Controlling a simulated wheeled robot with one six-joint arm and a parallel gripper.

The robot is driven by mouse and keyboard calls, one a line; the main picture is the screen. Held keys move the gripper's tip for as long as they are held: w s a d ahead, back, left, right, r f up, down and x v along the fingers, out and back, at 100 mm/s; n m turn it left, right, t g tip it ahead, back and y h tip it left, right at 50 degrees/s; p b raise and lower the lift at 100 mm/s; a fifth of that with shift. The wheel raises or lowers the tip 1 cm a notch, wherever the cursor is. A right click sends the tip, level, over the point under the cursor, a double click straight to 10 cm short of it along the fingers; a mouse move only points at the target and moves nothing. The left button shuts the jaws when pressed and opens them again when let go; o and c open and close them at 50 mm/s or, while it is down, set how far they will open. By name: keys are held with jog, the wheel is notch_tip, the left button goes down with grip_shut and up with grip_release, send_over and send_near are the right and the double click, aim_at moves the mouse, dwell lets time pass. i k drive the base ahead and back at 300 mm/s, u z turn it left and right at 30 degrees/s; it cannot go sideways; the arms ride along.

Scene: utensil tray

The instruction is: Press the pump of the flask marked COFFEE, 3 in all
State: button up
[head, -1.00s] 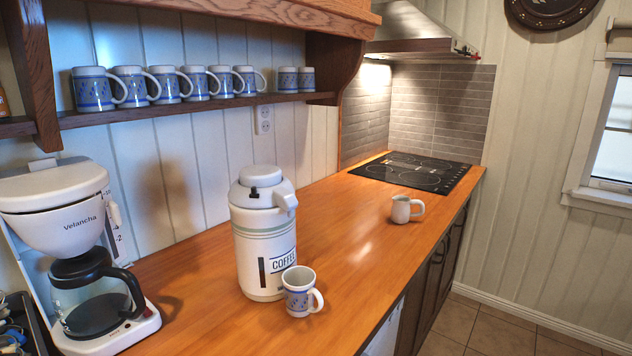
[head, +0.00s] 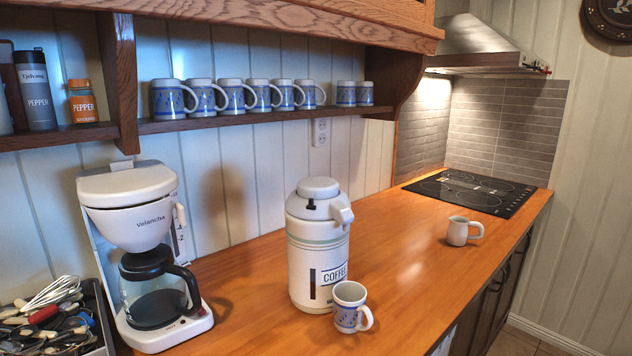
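The white flask marked COFFEE (head: 305,262) stands upright on the wooden counter, right of the coffee maker. Its pump top (head: 319,187) is a round white cap, and its spout (head: 342,210) points to the right and front. A blue-and-white patterned mug (head: 349,309) stands upright on the counter close in front of the flask, below the spout. Its inside looks pale; I cannot tell whether it holds any liquid. My gripper is not in the head view.
A white coffee maker (head: 130,204) with a glass jug stands on the left. A utensil tray (head: 103,322) is at bottom left. A small cream jug (head: 458,231) stands towards the cooktop (head: 472,190).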

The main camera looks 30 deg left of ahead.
aim_at(316, 188)
jog(key=z, duration=0.65)
jog(key=i, duration=0.8)
jog(key=u, duration=2.3)
